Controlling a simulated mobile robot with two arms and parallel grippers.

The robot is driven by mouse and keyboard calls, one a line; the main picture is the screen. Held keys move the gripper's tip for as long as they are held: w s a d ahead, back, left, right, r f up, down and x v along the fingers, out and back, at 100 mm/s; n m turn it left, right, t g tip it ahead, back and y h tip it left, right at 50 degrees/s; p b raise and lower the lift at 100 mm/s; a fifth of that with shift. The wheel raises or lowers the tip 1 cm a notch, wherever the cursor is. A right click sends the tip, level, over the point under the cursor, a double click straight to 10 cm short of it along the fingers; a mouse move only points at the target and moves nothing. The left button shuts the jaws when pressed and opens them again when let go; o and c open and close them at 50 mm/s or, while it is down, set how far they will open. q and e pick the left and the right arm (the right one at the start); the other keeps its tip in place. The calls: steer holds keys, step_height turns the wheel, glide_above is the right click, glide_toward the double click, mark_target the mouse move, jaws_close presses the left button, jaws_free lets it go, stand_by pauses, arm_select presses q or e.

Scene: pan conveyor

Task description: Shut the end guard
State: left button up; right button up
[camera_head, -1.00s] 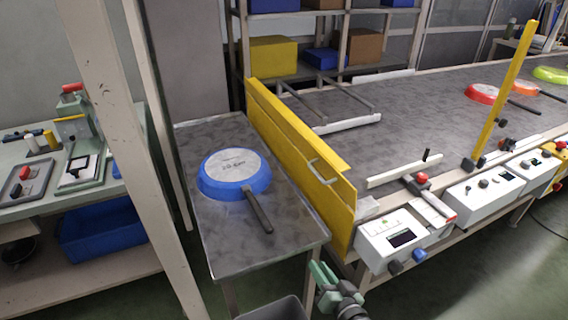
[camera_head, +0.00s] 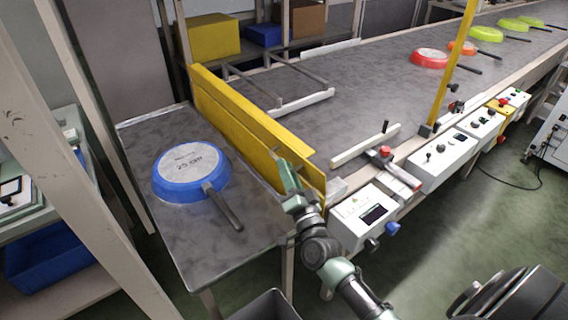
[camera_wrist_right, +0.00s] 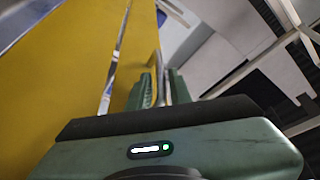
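The end guard (camera_head: 225,108) is a long yellow panel standing along the conveyor's near-left end, beside the grey side table. Its yellow face also fills the left of the right wrist view (camera_wrist_right: 60,70). The guard's pale bar handle lies between the fingers of my right gripper (camera_head: 284,172). In the right wrist view the green fingers (camera_wrist_right: 160,88) lie close on both sides of the handle bar, with little gap visible, and look shut on it. My left gripper is not in view.
A blue pan (camera_head: 190,170) lies upside down on the side table (camera_head: 225,255). Red, orange and green pans stand far along the conveyor (camera_head: 370,90). A white control box (camera_head: 365,215) with knobs sits right of my right gripper. A beige post (camera_head: 85,150) stands at left.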

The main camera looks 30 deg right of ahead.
steer(key=shift+x, duration=0.8)
jaws_close()
stand_by(0.9)
